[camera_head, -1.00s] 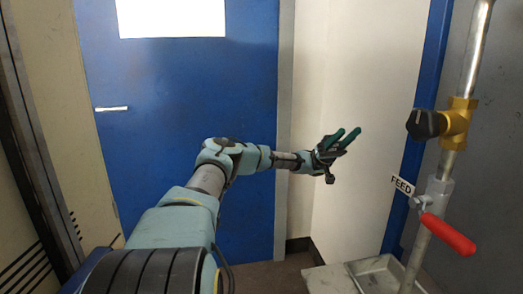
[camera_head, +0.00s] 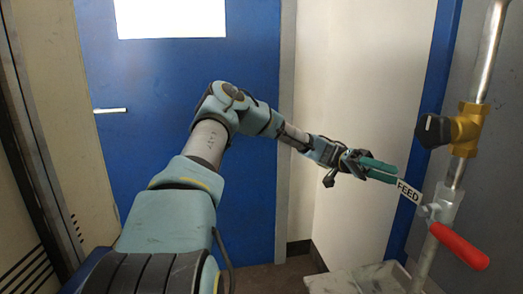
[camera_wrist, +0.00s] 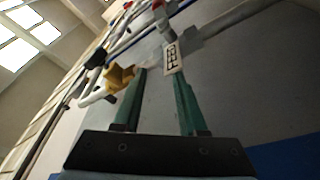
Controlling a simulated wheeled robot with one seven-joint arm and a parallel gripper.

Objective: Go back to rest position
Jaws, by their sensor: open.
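My gripper (camera_head: 396,175) is open and empty at the right of the head view. Its green fingers point right, with their tips close to the white FEED tag (camera_head: 408,191); I cannot tell if they touch it. In the wrist view the two fingers (camera_wrist: 160,74) stand apart with nothing gripped between them. The FEED tag (camera_wrist: 173,57) shows just beyond the right finger's tip. My arm reaches forward and bends to the right.
A steel pipe (camera_head: 494,50) at right carries a brass valve with a black knob (camera_head: 468,130) and a red lever handle (camera_head: 460,246). A grey tray (camera_head: 350,281) lies below. A blue door (camera_head: 140,150) stands behind; the space before it is clear.

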